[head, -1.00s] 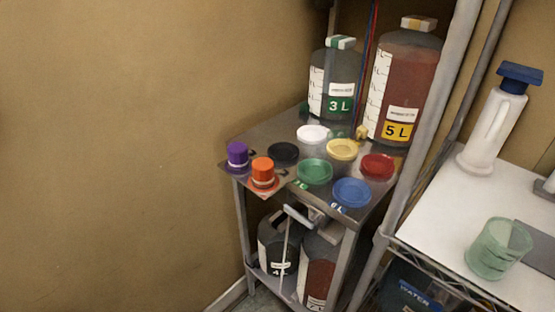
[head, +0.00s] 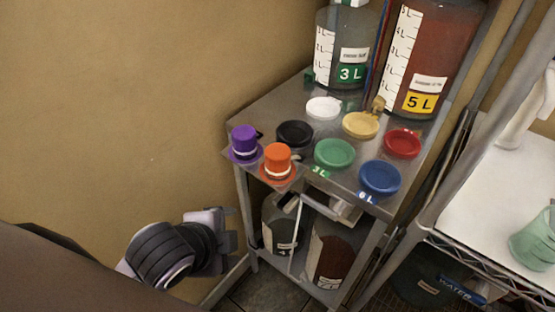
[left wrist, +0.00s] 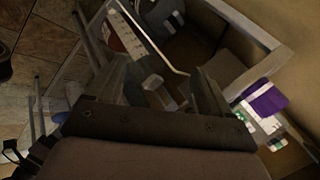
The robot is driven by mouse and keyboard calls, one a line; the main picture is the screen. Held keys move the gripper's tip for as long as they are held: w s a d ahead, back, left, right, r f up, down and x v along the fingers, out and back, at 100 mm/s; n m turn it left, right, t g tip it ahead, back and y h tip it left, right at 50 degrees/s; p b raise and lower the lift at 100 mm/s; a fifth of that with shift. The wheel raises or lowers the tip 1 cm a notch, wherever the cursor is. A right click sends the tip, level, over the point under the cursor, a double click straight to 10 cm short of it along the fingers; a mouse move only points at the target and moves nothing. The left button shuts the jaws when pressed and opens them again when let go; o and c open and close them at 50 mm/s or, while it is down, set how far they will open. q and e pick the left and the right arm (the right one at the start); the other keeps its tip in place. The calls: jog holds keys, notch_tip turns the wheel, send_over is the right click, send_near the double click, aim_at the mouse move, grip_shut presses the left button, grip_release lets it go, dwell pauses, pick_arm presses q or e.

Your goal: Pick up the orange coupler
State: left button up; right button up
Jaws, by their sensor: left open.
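The orange coupler (head: 277,160) stands upright on the front left part of the metal shelf top, on an orange disc, with a pale band around it. My left gripper (head: 233,238) is open and empty, below and left of the orange coupler, in front of the shelf's side. Its two fingers also show apart in the left wrist view (left wrist: 160,85). I cannot make out the orange coupler in the left wrist view. My right gripper is not in view.
Coloured lids, such as the green lid (head: 334,153) and blue lid (head: 380,177), lie right of the couplers. A 3 L bottle (head: 340,45) and a 5 L bottle (head: 428,55) stand behind. The wall (head: 110,110) bounds the left; a post (head: 450,165) stands right.

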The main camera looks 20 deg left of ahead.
aim_at(272, 161)
pick_arm(q)
jog(key=w+d+r+m+t, duration=0.1)
jog(key=w+r+m+t, duration=0.1)
jog(key=m, duration=0.4)
jog(key=w+d+r+m+t, duration=0.1)
jog(key=w+d+r+m, duration=0.1)
jog(key=r+m, duration=0.3)
jog(key=w+d+r+m+t, duration=0.1)
jog(key=w+r+m+t, duration=0.1)
jog(key=m, duration=0.7)
jog(key=shift+w+d+r+t+h, duration=0.15)
jog(key=shift+w+d+r+h, duration=0.05)
jog(key=shift+w+r, duration=0.2)
jog(key=shift+w+d+r+t+h, duration=0.2)
jog(key=shift+w+r, duration=0.1)
jog(key=shift+r, duration=0.1)
jog(key=shift+w+d+r+m, duration=0.15)
jog(key=shift+r+m, duration=0.1)
jog(key=shift+m, duration=0.35)
jog(key=shift+w+a+r+m, duration=0.1)
jog(key=shift+r+m, duration=0.1)
jog(key=shift+m, duration=0.4)
jog(key=shift+w+f+t, duration=0.15)
jog(key=shift+w+t, duration=0.1)
jog(key=shift+w, duration=0.25)
jog(key=x, duration=0.4)
jog(key=shift+w+f, duration=0.3)
jog(key=shift+f, duration=0.1)
jog(key=shift+w+f, duration=0.25)
jog(key=shift+w, duration=0.35)
